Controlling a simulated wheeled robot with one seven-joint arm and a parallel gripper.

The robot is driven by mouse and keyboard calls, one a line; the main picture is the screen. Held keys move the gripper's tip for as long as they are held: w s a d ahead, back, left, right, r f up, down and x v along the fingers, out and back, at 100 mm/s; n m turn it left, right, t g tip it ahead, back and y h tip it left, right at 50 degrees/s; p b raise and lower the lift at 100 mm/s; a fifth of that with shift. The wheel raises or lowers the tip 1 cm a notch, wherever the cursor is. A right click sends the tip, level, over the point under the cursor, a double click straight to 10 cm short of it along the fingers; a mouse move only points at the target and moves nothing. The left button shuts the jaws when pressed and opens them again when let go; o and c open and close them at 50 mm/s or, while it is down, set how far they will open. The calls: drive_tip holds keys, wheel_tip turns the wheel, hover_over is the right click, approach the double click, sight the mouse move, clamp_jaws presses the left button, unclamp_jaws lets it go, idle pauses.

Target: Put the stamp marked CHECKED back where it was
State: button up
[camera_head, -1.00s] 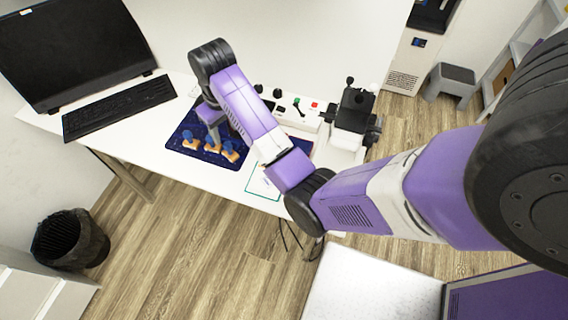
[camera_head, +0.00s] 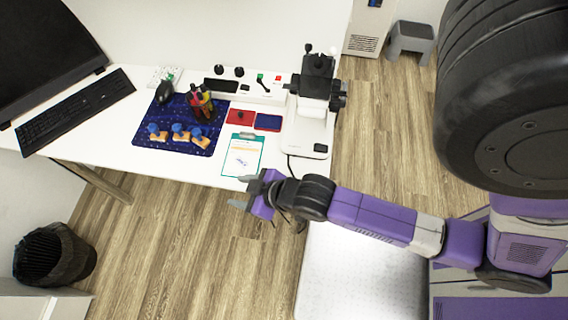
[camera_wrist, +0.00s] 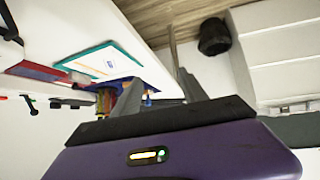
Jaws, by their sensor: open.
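Three stamps with blue handles and orange-brown bases stand in a row on a dark blue mat (camera_head: 176,147): a left stamp (camera_head: 157,134), a middle stamp (camera_head: 181,134) and a right stamp (camera_head: 200,138). Their markings are too small to read, so I cannot tell which one says CHECKED. My gripper (camera_head: 243,194) is open and empty at the desk's front edge, to the right of the stamps and apart from them. In the wrist view my open fingers (camera_wrist: 153,62) show nothing between them but background; the stamps are mostly hidden behind a finger.
A teal clipboard (camera_head: 241,165) lies just behind my gripper. A red pad (camera_head: 240,117) and a blue pad (camera_head: 268,122) lie behind it. A pen holder (camera_head: 201,105) stands on the mat's back part. A microscope-like device (camera_head: 310,112) stands at right, a keyboard (camera_head: 75,108) at left.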

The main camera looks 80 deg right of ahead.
drive_tip(key=s+a+r+t+y, duration=0.1)
drive_tip(key=s+a+r+t, duration=0.1)
drive_tip(key=s+r, duration=0.4)
drive_tip(key=s+a+r+n+t+y, duration=0.1)
drive_tip(key=s+a+r+t, duration=0.2)
drive_tip(key=r, duration=1)
drive_tip(key=s+a, duration=0.1)
drive_tip(key=s, duration=0.2)
drive_tip(key=shift+s+a, duration=0.3)
drive_tip(key=shift+f, duration=0.1)
drive_tip(key=shift+f+b, duration=0.2)
drive_tip(key=shift+b, duration=0.1)
